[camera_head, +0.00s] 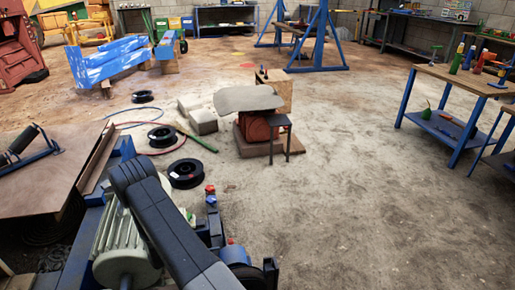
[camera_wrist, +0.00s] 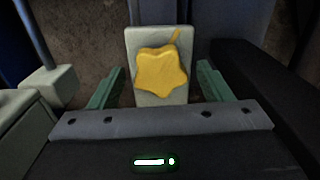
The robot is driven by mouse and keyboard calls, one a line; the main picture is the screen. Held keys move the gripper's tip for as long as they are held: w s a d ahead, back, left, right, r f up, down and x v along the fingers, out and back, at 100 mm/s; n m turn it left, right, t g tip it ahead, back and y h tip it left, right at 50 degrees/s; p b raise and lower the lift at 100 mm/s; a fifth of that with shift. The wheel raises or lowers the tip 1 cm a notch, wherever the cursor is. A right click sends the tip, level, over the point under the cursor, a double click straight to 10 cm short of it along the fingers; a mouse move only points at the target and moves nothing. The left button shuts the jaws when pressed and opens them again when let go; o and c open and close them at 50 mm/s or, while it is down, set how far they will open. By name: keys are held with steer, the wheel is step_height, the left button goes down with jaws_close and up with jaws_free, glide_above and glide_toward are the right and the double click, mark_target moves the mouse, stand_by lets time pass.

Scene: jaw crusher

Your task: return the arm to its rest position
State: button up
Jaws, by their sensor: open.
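My gripper (camera_wrist: 160,75) is open in the wrist view, with its two green fingers spread apart and nothing held between them. A yellow star-shaped knob (camera_wrist: 161,72) on a pale grey plate (camera_wrist: 146,38) shows between the fingers. The fingers stand to either side of the plate, and I cannot tell how far beyond them it lies. In the head view my dark grey arm reaches down to the bottom edge, over the blue machine; my fingers cannot be made out there.
A ribbed grey-green motor (camera_head: 127,243) sits beside my arm. A brown metal sheet (camera_head: 50,172) is at the left. Black cable reels (camera_head: 186,173) and a boulder on a small stand (camera_head: 248,99) are on the floor. A workbench (camera_head: 462,85) stands at right. The right-centre floor is clear.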

steer(key=shift+r+n, duration=0.15)
steer(key=shift+n, duration=0.25)
step_height(320, 180, up, 14)
steer(key=p, duration=0.4)
steer(key=shift+f, duration=0.25)
steer(key=shift+d, duration=0.15)
